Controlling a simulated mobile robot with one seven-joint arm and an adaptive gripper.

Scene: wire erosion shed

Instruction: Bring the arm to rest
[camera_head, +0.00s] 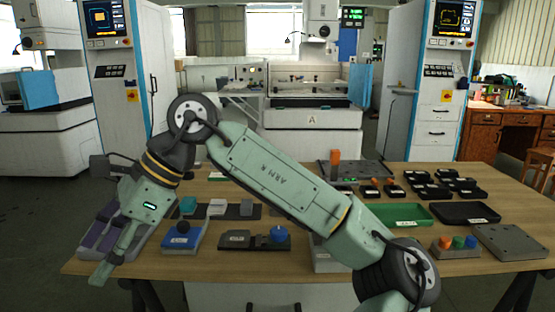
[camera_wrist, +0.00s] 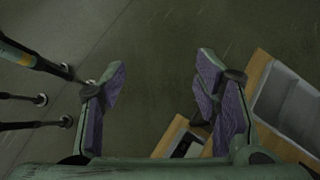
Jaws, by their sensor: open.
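My arm (camera_head: 280,177) is raised in a bent shape over the work table in the head view. Its elbow is up at the left and its forearm points down and left. My gripper (camera_head: 103,272) hangs at the table's left end, pointing downward. In the wrist view my gripper (camera_wrist: 160,80) has its two purple-padded fingers wide apart, with nothing between them. Dark floor (camera_wrist: 150,115) shows beyond the fingers. From the head view I cannot tell the gap between my gripper and the table edge.
The wooden table (camera_head: 400,276) carries a blue-based fixture (camera_head: 180,240), a green tray (camera_head: 402,214), a black tray (camera_head: 465,213) and a grey plate (camera_head: 510,242). A white machine (camera_head: 310,115) stands behind. Wooden edges (camera_wrist: 170,135) lie near the right finger in the wrist view. Floor is open at left.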

